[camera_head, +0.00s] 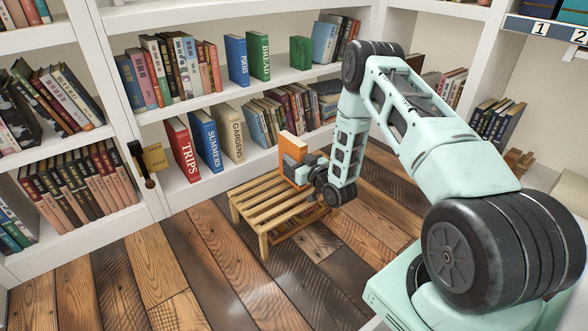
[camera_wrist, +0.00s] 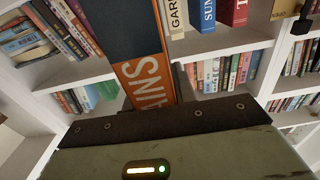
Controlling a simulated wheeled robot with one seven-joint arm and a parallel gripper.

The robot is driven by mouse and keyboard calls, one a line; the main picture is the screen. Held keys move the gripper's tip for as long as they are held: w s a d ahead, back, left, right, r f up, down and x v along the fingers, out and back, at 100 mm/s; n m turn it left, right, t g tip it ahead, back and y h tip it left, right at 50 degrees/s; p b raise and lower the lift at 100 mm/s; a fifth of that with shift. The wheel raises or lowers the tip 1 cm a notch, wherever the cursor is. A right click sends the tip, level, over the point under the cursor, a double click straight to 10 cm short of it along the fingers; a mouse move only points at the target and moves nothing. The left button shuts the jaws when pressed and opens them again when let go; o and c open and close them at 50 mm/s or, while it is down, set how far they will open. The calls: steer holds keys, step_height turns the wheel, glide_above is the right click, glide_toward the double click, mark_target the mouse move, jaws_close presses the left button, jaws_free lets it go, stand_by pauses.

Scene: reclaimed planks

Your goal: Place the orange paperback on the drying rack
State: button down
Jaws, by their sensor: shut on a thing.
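The orange paperback (camera_head: 292,147) is upright above the back right part of the drying rack, a low wooden slatted stand (camera_head: 252,203) on the plank floor. My gripper (camera_head: 304,167) is shut on the paperback from the right, at its lower part. I cannot tell whether the book's lower edge touches the slats. In the wrist view the paperback (camera_wrist: 146,78) rises from the jaws, with white letters on its orange part beside a dark part. The jaw tips are hidden there.
White shelves (camera_head: 207,100) full of books stand behind the rack. Large upright books, such as the red TRIPS book (camera_head: 183,150), are on the shelf just behind it. A small yellow sign (camera_head: 154,157) hangs at left. The plank floor (camera_head: 150,270) in front is clear.

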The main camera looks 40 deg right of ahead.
step_height(320, 180, down, 2)
steer(key=shift+f+b, duration=0.1)
steer(key=shift+b, duration=0.35)
steer(key=c, duration=1.1)
jaws_free()
steer(key=s+p, duration=0.7)
steer(key=s, duration=0.5)
steer(key=shift+d, duration=0.2)
